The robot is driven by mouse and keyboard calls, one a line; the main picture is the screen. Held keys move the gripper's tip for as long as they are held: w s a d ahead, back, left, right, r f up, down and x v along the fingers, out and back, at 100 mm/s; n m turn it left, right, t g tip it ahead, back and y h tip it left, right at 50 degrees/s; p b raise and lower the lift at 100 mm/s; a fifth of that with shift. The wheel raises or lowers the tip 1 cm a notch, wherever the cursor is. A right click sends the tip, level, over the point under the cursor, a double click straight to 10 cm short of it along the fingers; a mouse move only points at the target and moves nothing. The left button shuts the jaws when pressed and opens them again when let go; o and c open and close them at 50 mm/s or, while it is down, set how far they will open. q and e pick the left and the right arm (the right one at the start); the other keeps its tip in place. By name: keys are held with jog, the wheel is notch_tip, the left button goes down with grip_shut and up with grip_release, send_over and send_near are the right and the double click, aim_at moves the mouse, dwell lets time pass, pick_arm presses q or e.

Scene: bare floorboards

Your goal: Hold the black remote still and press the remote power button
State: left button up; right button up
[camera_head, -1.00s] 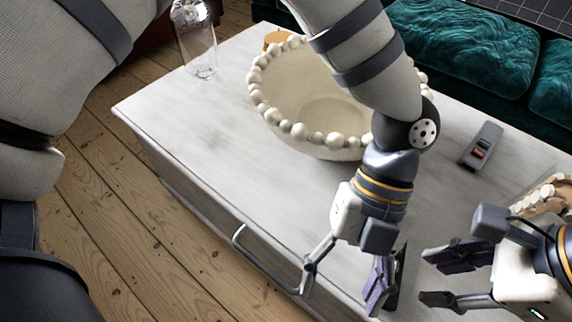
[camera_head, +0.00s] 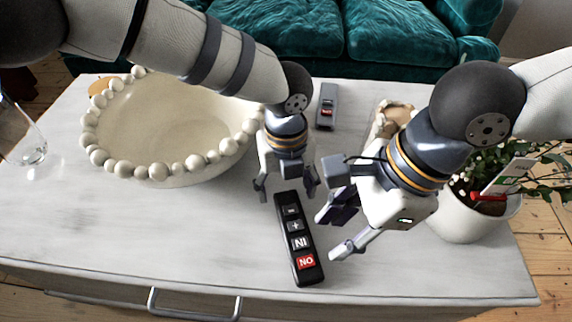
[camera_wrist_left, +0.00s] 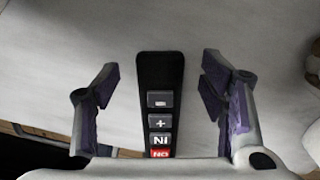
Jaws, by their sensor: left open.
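The black remote (camera_head: 288,214) lies flat on the white table, its long side running away from me. My left gripper (camera_head: 286,188) is open above the far end of the remote. In the left wrist view the remote (camera_wrist_left: 160,75) lies between the spread fingers (camera_wrist_left: 159,82), with a gap on each side, and its red button (camera_wrist_left: 160,154) is partly hidden by the gripper body. My right gripper (camera_head: 339,232) is open and empty, to the right of the remote.
A large beaded bowl (camera_head: 165,172) stands left of my left gripper. A grey device (camera_head: 326,108) lies behind, and a white plant pot (camera_head: 462,222) stands at right. A glass (camera_head: 25,140) is at far left. The front-left tabletop (camera_head: 120,225) is clear.

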pick_arm(q)
jog(key=shift+f, duration=0.75)
jog(key=c, duration=1.3)
pick_arm(e)
grip_shut()
